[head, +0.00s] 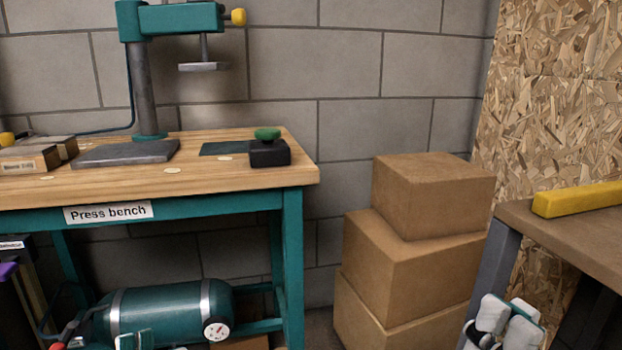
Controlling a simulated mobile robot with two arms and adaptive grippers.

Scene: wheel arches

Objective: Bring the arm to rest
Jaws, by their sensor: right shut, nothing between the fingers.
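My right gripper (508,314) shows at the bottom right, pale grey with green edges. At the bottom left, a small green and grey part in front of the teal tank looks like the top of my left gripper (135,339). Too little of it shows to tell its state.
A teal press bench (240,178) stands at left with a press (145,80) on it. A teal tank (165,312) lies beneath. Stacked cardboard boxes (410,265) stand in the middle. A brown table (575,245) with a yellow bar (580,199) is at right.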

